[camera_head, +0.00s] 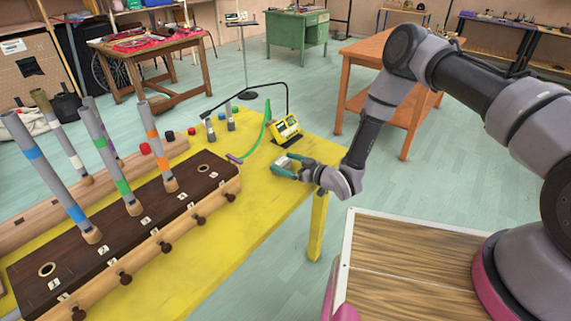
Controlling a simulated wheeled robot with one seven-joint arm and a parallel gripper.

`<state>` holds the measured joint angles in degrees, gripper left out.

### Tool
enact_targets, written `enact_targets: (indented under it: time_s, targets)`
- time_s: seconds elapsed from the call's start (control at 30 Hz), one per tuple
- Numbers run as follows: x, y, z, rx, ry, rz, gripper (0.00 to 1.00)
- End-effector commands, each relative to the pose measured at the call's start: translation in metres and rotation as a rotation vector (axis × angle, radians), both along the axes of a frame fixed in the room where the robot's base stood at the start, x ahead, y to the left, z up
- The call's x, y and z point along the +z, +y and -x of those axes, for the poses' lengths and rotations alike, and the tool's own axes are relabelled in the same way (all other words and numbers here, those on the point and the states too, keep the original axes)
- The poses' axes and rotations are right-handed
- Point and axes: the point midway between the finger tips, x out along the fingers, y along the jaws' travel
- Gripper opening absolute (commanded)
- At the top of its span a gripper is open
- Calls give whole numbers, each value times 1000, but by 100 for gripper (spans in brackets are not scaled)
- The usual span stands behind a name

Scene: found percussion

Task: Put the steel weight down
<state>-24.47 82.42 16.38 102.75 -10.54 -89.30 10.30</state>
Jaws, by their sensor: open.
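My gripper (286,166), with teal fingers, is low over the right edge of the yellow table (262,205), and its fingers are apart. A small pale grey thing (281,162) shows at the fingertips and may be the steel weight. It is too small and too covered by the fingers to tell whether it rests on the table or touches a finger.
A yellow device (287,128) on a dark stand is just behind my gripper. A green strip (257,130) and a thin black arm rise nearby. A dark wooden board (125,230) with upright banded tubes fills the left. An orange workbench (375,50) stands behind my arm.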

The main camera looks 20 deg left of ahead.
Motion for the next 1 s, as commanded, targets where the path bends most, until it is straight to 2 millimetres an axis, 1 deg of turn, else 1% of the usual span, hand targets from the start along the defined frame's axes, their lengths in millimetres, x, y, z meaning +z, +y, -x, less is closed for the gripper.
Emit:
enact_targets:
  time_s: [0.07,0.17,0.4,0.5,0.6,0.73,0.93,1.0]
  targets:
    - [1,-7,2,-1,1,1,100]
    - [4,-23,8,-3,3,1,100]
    - [12,-71,28,-4,4,0,100]
    - [15,-88,35,-3,3,1,100]
    - [17,-99,40,-2,1,1,100]
    - [18,-108,44,-1,2,0,100]
    - [19,-110,46,0,0,0,100]
    - [20,-110,43,-2,-1,5,100]
